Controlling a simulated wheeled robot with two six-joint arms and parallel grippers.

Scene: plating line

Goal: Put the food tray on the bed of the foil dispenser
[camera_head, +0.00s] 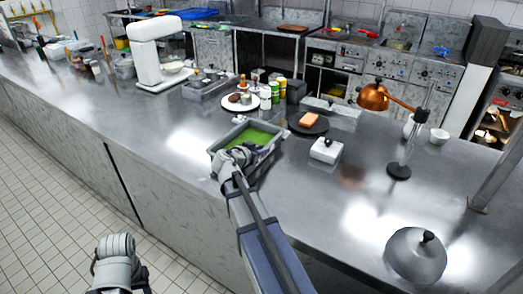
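The food tray (270,153) is a grey rectangular pan with green food in it, on the steel counter near its front edge. My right gripper (240,158) is at the tray's near side and overlaps its near rim and part of the food. The wrist hides the fingertips, so I cannot tell whether they grip the rim. My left gripper (116,262) is low at the bottom left, over the floor and away from the counter. A low grey metal unit (332,111) behind the tray to the right may be the foil dispenser; its bed is not clear.
The front right counter has bare room.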

